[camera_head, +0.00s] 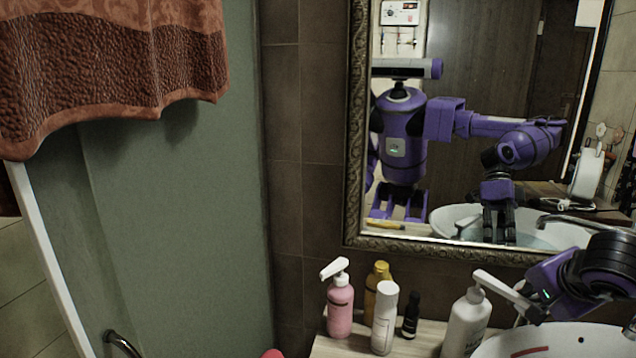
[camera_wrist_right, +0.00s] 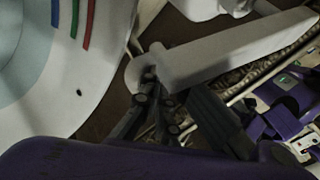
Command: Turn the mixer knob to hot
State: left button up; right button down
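In the head view my right arm comes in from the right, and my right gripper's fingers are hidden behind it. The mirror shows this gripper pointing down near the basin. In the right wrist view my right gripper (camera_wrist_right: 174,88) has dark fingers apart, close to a pale bar (camera_wrist_right: 220,48) with a rounded end. I cannot tell whether they touch, or whether this bar is the mixer knob. Blue, green and red stripes (camera_wrist_right: 73,18) mark the white basin (camera_wrist_right: 40,100). In the head view the basin (camera_head: 590,345) shows a red mark (camera_head: 531,351). My left gripper is out of view.
A pink pump bottle (camera_head: 340,308), a gold bottle (camera_head: 377,282), a white bottle (camera_head: 385,320), a small black bottle (camera_head: 411,315) and a white dispenser (camera_head: 466,325) stand on the counter (camera_head: 345,349) left of the basin. A framed mirror (camera_head: 356,130) is behind.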

jog(key=shift+s+d+f, duration=0.3)
jog(key=shift+s+f, duration=0.4)
jog(key=shift+f, duration=0.15)
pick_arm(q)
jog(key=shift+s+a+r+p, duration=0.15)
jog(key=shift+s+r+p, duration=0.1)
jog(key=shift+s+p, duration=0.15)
pick_arm(e)
jog(key=shift+s+d+f, duration=0.2)
jog(key=shift+s, duration=0.05)
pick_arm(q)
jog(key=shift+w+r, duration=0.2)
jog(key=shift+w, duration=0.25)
pick_arm(e)
jog(key=shift+f, duration=0.1)
jog(key=shift+s+a+f, duration=0.2)
jog(key=shift+s+f, duration=0.05)
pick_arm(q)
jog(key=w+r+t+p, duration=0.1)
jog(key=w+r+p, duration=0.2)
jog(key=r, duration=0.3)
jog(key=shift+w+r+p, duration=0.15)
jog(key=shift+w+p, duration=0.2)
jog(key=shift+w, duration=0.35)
pick_arm(e)
jog(key=w+v, duration=0.1)
jog(key=v, duration=0.5)
jog(key=shift+r, duration=0.4)
jog(key=shift+s, duration=0.1)
